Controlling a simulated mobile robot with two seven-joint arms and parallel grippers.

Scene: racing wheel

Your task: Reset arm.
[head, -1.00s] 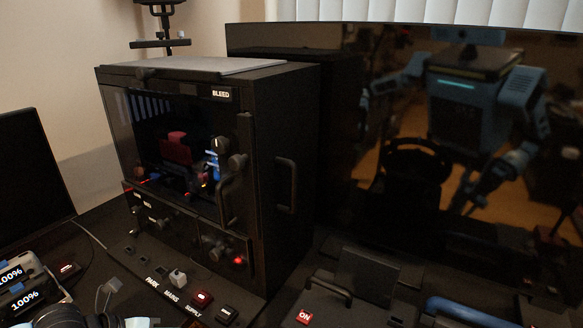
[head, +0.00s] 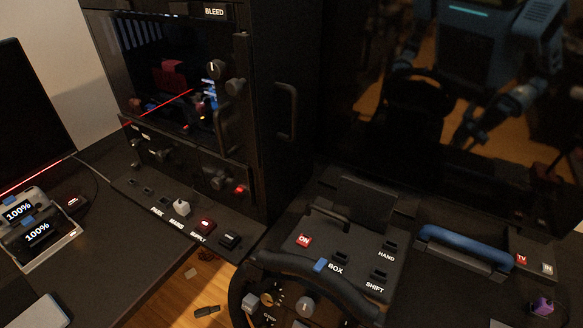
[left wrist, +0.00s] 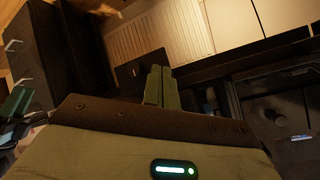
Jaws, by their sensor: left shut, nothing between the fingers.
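My left gripper (left wrist: 158,86) shows in the left wrist view with its two greenish fingers together and nothing between them. It points away from the camera, with light panels and dark furniture beyond it. Neither gripper shows directly in the head view. A dim reflection of a blue robot shows in the dark screen (head: 350,130) at the right of the head view.
A black cabinet (head: 268,120) labelled BLEED stands on the desk. In front are a switch strip (head: 150,210), a racing wheel (head: 330,281) and a blue handle (head: 464,246). A charger with battery packs (head: 62,243) sits at left. Wooden floor shows below the desk gap.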

